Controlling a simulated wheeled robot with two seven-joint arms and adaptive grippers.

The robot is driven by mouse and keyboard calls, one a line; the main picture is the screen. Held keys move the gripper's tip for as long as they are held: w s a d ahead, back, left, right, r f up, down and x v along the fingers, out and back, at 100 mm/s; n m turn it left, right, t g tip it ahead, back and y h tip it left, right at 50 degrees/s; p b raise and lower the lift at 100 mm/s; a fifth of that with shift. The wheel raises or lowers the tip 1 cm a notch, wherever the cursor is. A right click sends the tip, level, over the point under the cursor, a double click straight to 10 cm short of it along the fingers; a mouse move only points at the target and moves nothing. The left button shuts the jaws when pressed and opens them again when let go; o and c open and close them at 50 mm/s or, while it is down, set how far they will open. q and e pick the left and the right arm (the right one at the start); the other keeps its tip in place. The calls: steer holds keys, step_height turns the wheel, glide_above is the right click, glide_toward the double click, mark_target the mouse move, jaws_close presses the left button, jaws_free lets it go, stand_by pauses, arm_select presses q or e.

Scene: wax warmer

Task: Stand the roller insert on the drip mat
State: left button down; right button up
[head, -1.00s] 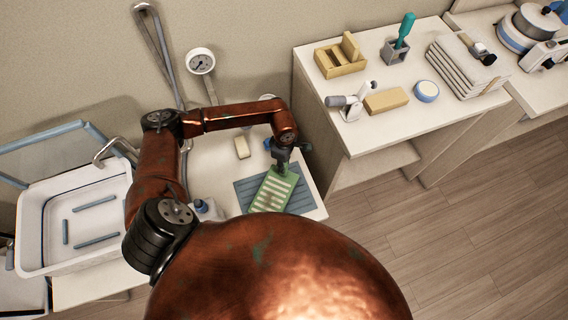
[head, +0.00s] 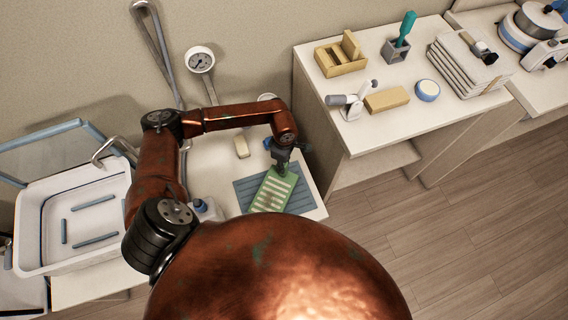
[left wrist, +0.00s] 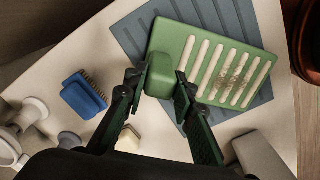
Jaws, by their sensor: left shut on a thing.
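The roller insert is a green plate with pale slots (head: 272,192) and a thick green grip block at one end. It overlaps the blue-grey ribbed drip mat (head: 301,199) on the white counter. In the left wrist view the insert (left wrist: 222,68) appears broad-face toward the camera, with the mat (left wrist: 131,33) behind it. My left gripper (head: 282,166) is shut on the grip block, with a finger on each side of it in the left wrist view (left wrist: 165,80). I cannot tell whether the insert touches the mat. My right gripper is not in view.
A blue brush (left wrist: 84,94) and a cream block (head: 241,147) lie near the mat. A white basin (head: 30,232) stands at the left. A side table (head: 330,106) holds a wooden box, brick and folded cloths at the right.

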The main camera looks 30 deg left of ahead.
arm_select(q)
steer(key=shift+f, duration=0.15)
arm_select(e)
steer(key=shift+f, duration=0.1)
arm_select(q)
steer(key=c, duration=1.9)
jaws_free()
steer(key=o, duration=0.4)
steer(key=shift+c, duration=0.2)
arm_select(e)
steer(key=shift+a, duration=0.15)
arm_select(q)
steer(key=shift+r+p, duration=0.8)
steer(key=shift+r, duration=0.7)
steer(key=shift+r+p, duration=1.4)
steer(key=shift+r, duration=1.15)
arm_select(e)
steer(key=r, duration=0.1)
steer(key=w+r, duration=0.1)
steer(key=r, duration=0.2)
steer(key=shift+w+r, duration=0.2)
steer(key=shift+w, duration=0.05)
